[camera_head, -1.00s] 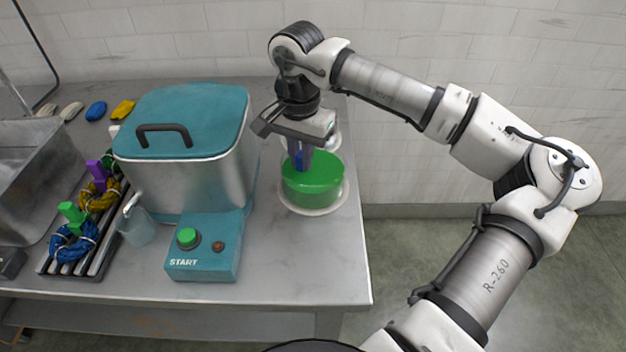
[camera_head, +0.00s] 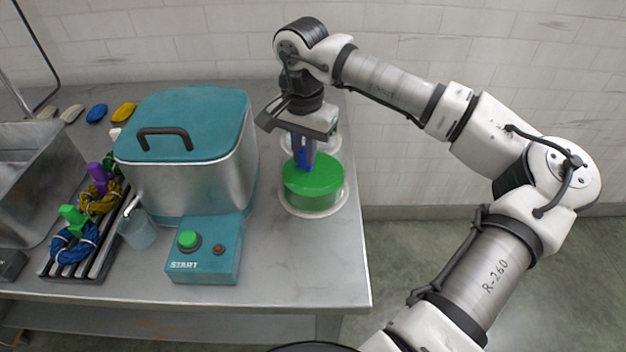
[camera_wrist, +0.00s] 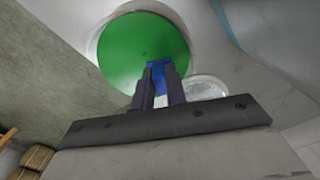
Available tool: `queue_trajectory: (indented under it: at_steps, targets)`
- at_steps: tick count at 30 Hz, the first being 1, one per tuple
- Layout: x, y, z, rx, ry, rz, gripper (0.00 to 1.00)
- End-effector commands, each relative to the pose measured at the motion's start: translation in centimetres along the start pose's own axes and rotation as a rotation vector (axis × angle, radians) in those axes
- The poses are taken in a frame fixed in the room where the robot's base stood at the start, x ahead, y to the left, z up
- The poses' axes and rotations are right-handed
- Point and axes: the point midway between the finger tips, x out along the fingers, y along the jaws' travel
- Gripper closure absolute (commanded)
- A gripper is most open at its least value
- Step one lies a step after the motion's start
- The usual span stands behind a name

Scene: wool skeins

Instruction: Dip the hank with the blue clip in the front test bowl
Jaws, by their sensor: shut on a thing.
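My gripper (camera_head: 302,153) points down over the front bowl (camera_head: 312,213), which has a pale rim and is filled with green. It is shut on a blue clip (camera_head: 302,162). In the wrist view the blue clip (camera_wrist: 159,69) shows between the fingertips, in front of the green surface (camera_wrist: 140,45). The hank under the clip is not visible; the green or the gripper hides it. I cannot tell how deep it hangs. A second, clear bowl (camera_wrist: 204,88) lies behind the front one and is mostly covered by my gripper in the head view.
A steel vat with a teal lid (camera_head: 190,110) stands close left of the bowls. A teal START box (camera_head: 205,250), a small beaker (camera_head: 137,230) and a rack (camera_head: 92,262) with blue and yellow clipped hanks lie farther left. The table's right edge is near the bowls.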

Motion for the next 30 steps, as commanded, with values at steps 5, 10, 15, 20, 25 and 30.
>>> queue_trajectory:
  at_steps: [5,10,15,20,25,30]
  targets:
    - [-1.1,0.0,0.0,0.000,0.001,0.000,1.00]
    - [-2.5,0.0,0.0,0.000,0.001,-0.001,1.00]
    - [-3.9,0.0,0.0,0.000,0.001,-0.001,1.00]
    - [-5.2,0.0,0.0,-0.001,0.001,0.000,1.00]
    - [-6.5,0.0,0.0,-0.001,0.001,-0.001,1.00]
    - [-7.9,0.0,0.0,0.000,0.001,0.000,1.00]
